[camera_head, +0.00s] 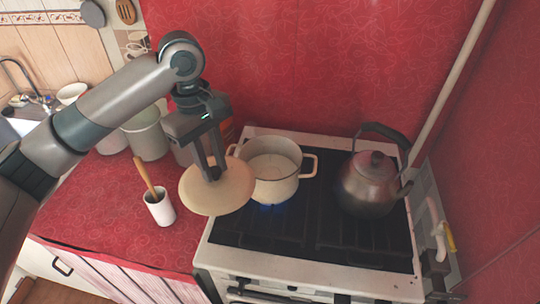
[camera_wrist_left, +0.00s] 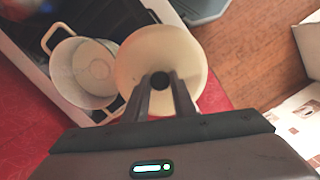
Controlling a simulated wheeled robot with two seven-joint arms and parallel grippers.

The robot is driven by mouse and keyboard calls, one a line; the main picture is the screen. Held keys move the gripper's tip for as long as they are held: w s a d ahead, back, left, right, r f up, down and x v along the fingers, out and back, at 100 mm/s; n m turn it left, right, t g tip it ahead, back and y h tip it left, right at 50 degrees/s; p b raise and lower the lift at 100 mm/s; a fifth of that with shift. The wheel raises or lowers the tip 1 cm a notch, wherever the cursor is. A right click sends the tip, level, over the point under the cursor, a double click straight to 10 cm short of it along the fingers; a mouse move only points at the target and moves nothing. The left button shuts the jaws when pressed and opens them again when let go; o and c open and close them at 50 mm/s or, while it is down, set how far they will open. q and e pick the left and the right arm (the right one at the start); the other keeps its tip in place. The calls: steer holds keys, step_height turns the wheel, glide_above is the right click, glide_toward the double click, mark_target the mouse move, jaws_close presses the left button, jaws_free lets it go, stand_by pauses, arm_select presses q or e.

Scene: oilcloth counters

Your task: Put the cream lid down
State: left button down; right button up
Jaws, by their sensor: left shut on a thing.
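The round cream lid (camera_head: 232,196) is held in the air by its dark knob. My left gripper (camera_head: 213,176) is shut on that knob from above. The lid also shows in the left wrist view (camera_wrist_left: 185,55), with the gripper fingers (camera_wrist_left: 160,90) on its knob. In the head view the lid is just left of the open cream pot (camera_head: 278,189) and overlaps part of its side. The pot also shows uncovered in the left wrist view (camera_wrist_left: 62,85). My right gripper is in neither view.
The pot stands on the stove (camera_head: 300,235) over a blue flame. A metal kettle (camera_head: 368,190) stands at the stove's right. A white cup (camera_head: 162,212) with a wooden utensil and several canisters (camera_head: 146,137) stand on the red counter (camera_head: 100,225). Bare counter lies front left of the cup.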

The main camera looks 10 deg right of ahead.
arm_select(q)
steer(key=s+d+r+n, duration=0.1)
steer(key=d+r+n, duration=0.2)
steer(key=d, duration=0.6)
steer(key=d+r+n, duration=0.3)
steer(key=d+r, duration=0.2)
steer(key=d, duration=0.4)
steer(key=shift+s+n+t+h+p, duration=0.3)
steer(key=shift+s+n+t+p, duration=0.05)
steer(key=shift+s+n+t, duration=0.05)
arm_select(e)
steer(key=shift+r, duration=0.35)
